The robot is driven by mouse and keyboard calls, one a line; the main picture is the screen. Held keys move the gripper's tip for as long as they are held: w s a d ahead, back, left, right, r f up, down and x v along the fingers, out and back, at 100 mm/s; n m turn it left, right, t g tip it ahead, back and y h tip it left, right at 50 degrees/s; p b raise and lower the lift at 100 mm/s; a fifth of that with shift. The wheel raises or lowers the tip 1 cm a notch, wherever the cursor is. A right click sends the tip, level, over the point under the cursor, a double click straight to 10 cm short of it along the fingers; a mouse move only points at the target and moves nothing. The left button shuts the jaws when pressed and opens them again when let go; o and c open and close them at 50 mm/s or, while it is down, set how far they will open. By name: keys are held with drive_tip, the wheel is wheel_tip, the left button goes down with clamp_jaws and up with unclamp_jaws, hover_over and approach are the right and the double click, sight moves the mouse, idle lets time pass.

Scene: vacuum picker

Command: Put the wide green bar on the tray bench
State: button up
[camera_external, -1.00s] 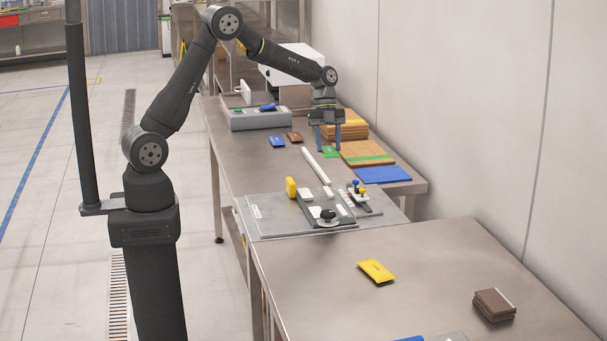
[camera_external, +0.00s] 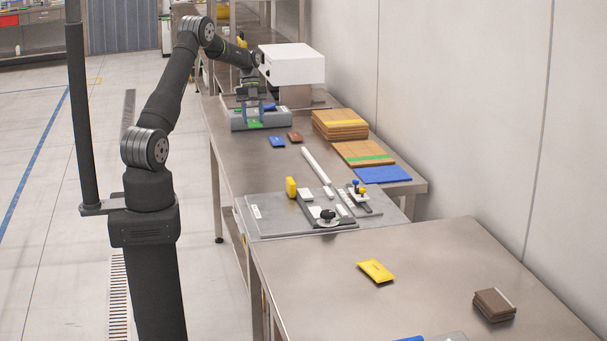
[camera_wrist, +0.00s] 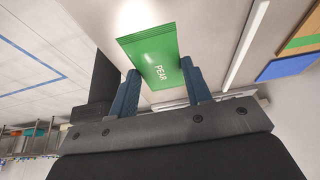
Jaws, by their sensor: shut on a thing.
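The wide green bar (camera_wrist: 150,48) is a flat green packet marked "PEAR" in the wrist view. My gripper (camera_wrist: 160,82) is shut on it, with one blue finger at each side. In the outside view my gripper (camera_external: 253,114) is at the far bench, in front of the grey box-like tray (camera_external: 279,122). The green bar (camera_external: 255,125) shows low between its fingers. I cannot tell how high it is above the bench. The far bench (camera_external: 240,160) and the near bench (camera_external: 320,290) are both steel. A grey edge (camera_external: 450,337) shows at the bottom of the near bench.
A blue bar (camera_external: 277,142) and a brown bar (camera_external: 295,137) lie near the grey tray. Brown boards (camera_external: 340,122), a white rod (camera_external: 316,165) and a fixture plate (camera_external: 275,218) are on the far bench. The near bench holds a yellow bar (camera_external: 376,271) and brown bars (camera_external: 494,304).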

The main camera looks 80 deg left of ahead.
approach(235, 147)
drive_tip(key=shift+d+f, duration=0.85)
drive_tip(key=shift+f, duration=1.95)
drive_tip(key=o, duration=0.6)
drive_tip(key=shift+f, duration=0.15)
drive_tip(key=o, duration=0.4)
drive_tip(key=v, duration=1.2)
